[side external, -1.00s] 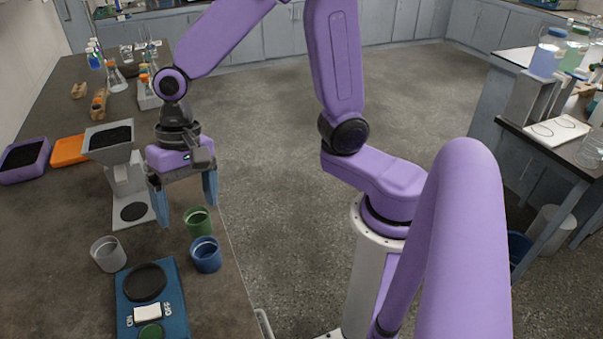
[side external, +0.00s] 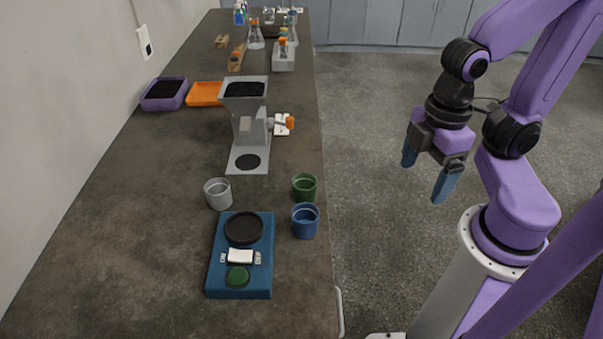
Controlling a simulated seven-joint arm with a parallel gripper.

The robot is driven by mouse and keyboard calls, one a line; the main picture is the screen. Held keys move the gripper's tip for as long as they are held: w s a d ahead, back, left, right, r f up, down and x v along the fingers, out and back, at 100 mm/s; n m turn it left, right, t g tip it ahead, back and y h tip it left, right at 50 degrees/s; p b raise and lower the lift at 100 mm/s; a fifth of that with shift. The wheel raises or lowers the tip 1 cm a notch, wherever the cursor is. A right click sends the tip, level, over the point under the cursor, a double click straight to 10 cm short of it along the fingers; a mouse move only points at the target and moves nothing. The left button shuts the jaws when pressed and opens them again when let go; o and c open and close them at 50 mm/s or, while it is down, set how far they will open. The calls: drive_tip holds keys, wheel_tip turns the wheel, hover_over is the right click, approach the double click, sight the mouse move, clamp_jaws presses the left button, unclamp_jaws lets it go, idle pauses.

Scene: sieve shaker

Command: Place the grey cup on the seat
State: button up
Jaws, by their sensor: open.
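The grey cup (side external: 218,195) stands upright on the bench, its open top facing up. Just right of and below it is a blue device (side external: 212,275) with a round black seat (side external: 243,228) on top; the seat is empty. The device also has a white ON/OFF switch (side external: 240,257) and a green round spot (side external: 237,277). My gripper (side external: 424,178) is open and empty, with its blue fingers pointing down. It is over the floor, right of the bench and far from the cup.
A green cup (side external: 304,187) and a blue cup (side external: 305,221) stand near the bench's right edge. A grey hopper stand (side external: 248,125) is behind the cups, with purple (side external: 164,94) and orange (side external: 205,94) trays to its left. The bench's front left is clear.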

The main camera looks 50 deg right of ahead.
drive_tip(key=n+t+y, duration=0.1)
drive_tip(key=y, duration=0.2)
hover_over(217, 188)
drive_tip(key=s+d, duration=0.3)
drive_tip(key=s, duration=0.1)
drive_tip(key=x, duration=1.7)
drive_tip(key=shift+d, duration=0.45)
drive_tip(key=c, duration=1.2)
